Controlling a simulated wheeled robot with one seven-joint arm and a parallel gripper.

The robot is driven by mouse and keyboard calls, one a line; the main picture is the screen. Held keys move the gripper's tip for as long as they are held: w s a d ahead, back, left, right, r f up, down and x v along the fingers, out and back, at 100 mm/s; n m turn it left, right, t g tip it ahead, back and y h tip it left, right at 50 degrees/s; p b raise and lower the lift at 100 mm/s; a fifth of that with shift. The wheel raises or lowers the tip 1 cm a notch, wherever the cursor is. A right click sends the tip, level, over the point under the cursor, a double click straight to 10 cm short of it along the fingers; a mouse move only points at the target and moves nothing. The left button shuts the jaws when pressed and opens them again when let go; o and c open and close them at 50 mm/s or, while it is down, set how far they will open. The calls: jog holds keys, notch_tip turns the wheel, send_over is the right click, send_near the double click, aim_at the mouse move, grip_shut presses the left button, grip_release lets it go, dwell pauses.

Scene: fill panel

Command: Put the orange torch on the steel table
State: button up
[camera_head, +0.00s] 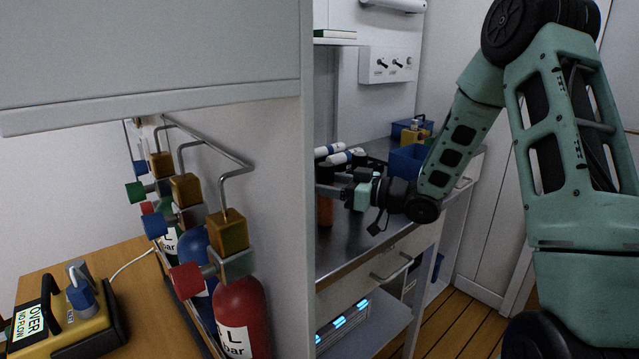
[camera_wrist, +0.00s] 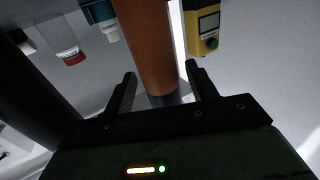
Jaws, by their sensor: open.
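The orange torch (camera_head: 325,211) shows in the head view as an upright orange body at the left part of the steel table (camera_head: 352,251), partly hidden by the grey panel's edge and my gripper (camera_head: 328,190). It appears to stand on the table top. In the wrist view the torch (camera_wrist: 148,45) is a long orange cylinder with a dark end, between the two fingers of my gripper (camera_wrist: 160,88). The fingers are open, one on each side, with a narrow gap visible beside it.
White cylinders (camera_head: 340,156) lie behind my gripper. A blue bin (camera_head: 406,160) stands right of them. The wrist view shows a yellow meter (camera_wrist: 203,30) and a red-capped item (camera_wrist: 70,50) nearby. A tall grey panel (camera_head: 304,200) stands close left. The table's front is clear.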

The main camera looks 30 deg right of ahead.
jog(key=v, duration=0.9)
jog(key=shift+s+d, duration=0.15)
jog(key=shift+s, duration=0.15)
